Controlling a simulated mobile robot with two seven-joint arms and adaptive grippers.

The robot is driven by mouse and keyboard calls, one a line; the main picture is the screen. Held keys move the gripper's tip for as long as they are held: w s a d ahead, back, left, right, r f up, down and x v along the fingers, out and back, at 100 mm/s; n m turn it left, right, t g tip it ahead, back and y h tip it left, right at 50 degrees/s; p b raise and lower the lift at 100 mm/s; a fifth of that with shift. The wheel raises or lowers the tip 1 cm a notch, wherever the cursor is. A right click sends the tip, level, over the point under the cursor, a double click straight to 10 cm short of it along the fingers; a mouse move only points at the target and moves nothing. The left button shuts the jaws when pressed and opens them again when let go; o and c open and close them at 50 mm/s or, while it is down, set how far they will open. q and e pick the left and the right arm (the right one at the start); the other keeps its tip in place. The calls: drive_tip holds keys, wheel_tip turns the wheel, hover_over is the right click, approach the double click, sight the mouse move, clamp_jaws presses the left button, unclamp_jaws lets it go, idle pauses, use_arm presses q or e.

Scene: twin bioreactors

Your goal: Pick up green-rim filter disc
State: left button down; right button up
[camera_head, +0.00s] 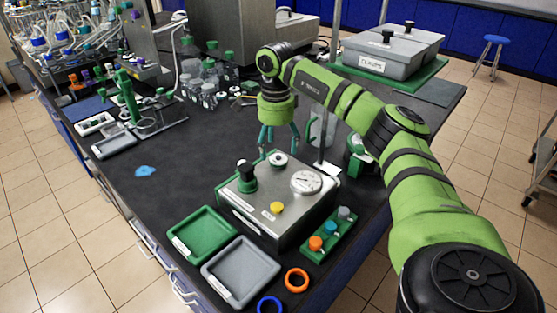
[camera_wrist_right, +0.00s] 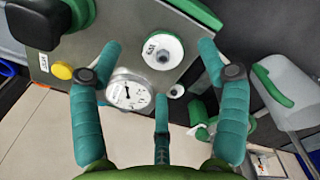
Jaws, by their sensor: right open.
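A small round white disc (camera_wrist_right: 163,52) with a grey centre and a green edge sits on the steel box (camera_wrist_right: 95,25), between my open fingers in the right wrist view. In the head view the white disc (camera_head: 277,160) is at the back of the steel box (camera_head: 255,227). My right gripper (camera_head: 279,146) hangs just above it, pointing down. The teal fingers of my right gripper (camera_wrist_right: 160,62) are spread and hold nothing. I cannot tell how close the fingertips are to the disc. My left gripper is not in view.
The box carries a dial gauge (camera_head: 306,182), a black-topped green knob (camera_head: 246,177) and a yellow button (camera_head: 277,208). A green tray (camera_head: 229,252) and a grey tray (camera_head: 212,270) lie in front. An orange ring (camera_head: 296,280) and a blue ring (camera_head: 270,304) lie nearby.

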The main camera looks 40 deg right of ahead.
sight(276, 157)
wheel_tip(276, 157, down, 3)
drive_tip(key=shift+d+r, duration=0.1)
drive_tip(key=shift+r, duration=0.05)
drive_tip(key=shift+f, duration=0.4)
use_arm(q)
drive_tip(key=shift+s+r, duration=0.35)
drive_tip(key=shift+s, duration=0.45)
use_arm(e)
drive_tip(key=c, duration=0.9)
